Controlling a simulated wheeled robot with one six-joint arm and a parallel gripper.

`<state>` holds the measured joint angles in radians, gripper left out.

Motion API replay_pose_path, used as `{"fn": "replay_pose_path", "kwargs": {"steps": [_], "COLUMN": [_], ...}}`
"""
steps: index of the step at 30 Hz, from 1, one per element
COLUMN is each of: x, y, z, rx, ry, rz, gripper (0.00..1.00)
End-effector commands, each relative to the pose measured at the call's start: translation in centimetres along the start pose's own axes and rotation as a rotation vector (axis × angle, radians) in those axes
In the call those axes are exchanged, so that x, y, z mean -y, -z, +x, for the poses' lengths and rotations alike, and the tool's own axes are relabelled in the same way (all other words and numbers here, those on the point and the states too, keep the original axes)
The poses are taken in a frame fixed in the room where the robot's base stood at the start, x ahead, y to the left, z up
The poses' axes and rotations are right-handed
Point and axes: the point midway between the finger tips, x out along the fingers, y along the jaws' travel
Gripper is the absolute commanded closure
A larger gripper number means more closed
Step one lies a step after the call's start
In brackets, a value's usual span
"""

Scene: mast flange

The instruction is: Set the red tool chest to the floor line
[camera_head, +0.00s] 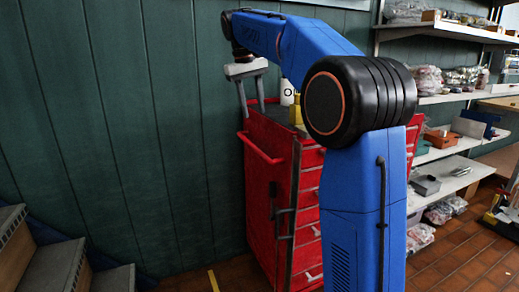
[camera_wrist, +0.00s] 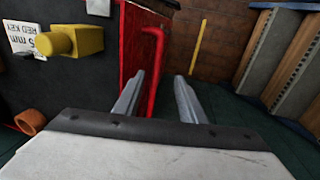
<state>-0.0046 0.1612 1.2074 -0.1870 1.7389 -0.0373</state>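The red tool chest (camera_head: 259,204) stands against the green wall, partly hidden behind my blue arm. Its red side handle (camera_head: 262,148) sticks out on the left side. My gripper (camera_head: 253,114) points down just above the chest's left edge and handle. In the wrist view the two fingers of my gripper (camera_wrist: 160,76) are apart, and the red handle (camera_wrist: 153,60) shows between and beyond them; I see no contact. The yellow floor line (camera_head: 213,281) lies on the brown tiles left of the chest, and it also shows in the wrist view (camera_wrist: 199,46).
Grey steps (camera_head: 52,265) stand at the lower left. Shelves (camera_head: 450,98) with bags and boxes stand on the right. On the chest's dark top are a yellow object (camera_wrist: 75,41), a labelled white card (camera_wrist: 24,38) and an orange ring (camera_wrist: 30,122). Tiled floor left of the chest is clear.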

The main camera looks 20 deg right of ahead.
Motion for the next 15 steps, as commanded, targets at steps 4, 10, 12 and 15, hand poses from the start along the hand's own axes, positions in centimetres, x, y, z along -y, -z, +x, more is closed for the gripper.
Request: {"fn": "replay_pose_path", "kwargs": {"steps": [4, 10, 12, 15], "x": [-0.2, -0.4, -0.4, -0.4], "y": [2.2, 3.0, 2.9, 2.8], "z": [-0.2, 0.0, 0.5, 1.7], "rx": [0.022, 0.033, 0.033, 0.035], "ry": [-0.008, -0.012, -0.012, -0.012], "rz": [0.004, 0.006, 0.007, 0.007], "gripper": [0.63, 0.63, 0.63, 0.63]}}
